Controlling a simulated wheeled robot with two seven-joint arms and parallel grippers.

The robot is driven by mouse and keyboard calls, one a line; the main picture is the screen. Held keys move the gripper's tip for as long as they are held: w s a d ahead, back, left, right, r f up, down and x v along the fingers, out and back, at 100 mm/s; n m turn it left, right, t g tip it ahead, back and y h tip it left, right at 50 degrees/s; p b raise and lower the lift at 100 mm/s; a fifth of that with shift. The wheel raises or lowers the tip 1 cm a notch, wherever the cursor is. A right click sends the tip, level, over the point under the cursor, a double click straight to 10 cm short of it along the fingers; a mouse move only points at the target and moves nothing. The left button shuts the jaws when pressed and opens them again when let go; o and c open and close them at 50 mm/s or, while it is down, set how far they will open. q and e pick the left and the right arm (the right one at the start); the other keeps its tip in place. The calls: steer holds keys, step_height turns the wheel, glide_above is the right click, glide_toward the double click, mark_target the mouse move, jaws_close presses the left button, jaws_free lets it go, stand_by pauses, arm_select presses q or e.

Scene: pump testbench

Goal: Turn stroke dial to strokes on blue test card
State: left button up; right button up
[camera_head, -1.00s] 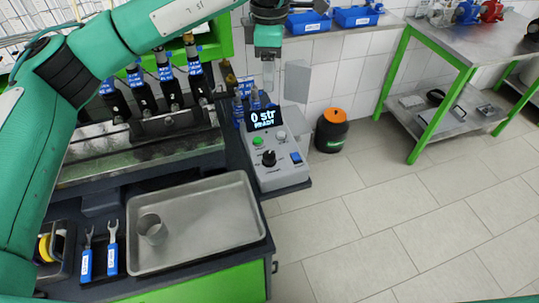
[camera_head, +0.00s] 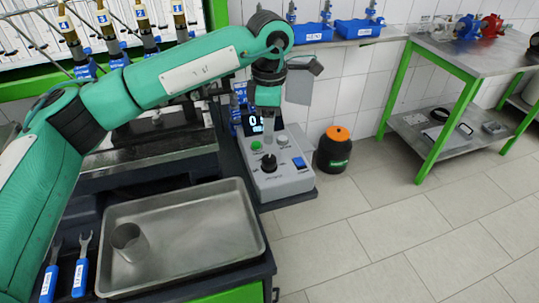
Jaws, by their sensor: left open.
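The control box (camera_head: 283,178) is a grey unit on the dark bench, with a small display (camera_head: 252,122), a green button (camera_head: 256,145), a pale round knob (camera_head: 282,140) and a blue switch (camera_head: 299,163). The black stroke dial (camera_head: 269,160) is on its top face. My left gripper (camera_head: 268,138) points down just above the dial and is open. It hides part of the display, where only a "0" shows. I cannot tell whether it touches the dial. I cannot pick out the blue test card. My right gripper is not in view.
A metal tray (camera_head: 190,262) with a metal cup (camera_head: 128,241) lies on the bench, beside two blue-handled wrenches (camera_head: 80,272). Injectors with blue labels stand behind my arm. A black bin with an orange lid (camera_head: 335,150) is on the floor at right, near a green-legged table (camera_head: 470,62).

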mark_target(269, 158)
arm_select(q)
step_height(269, 158, down, 9)
steer(key=shift+f+p, duration=0.1)
steer(key=shift+p, duration=0.35)
steer(key=shift+f, duration=0.35)
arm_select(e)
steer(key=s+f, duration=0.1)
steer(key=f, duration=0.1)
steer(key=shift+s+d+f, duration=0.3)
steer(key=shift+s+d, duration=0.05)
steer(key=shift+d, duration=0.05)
arm_select(q)
steer(key=shift+c, duration=0.3)
steer(key=c, duration=0.9)
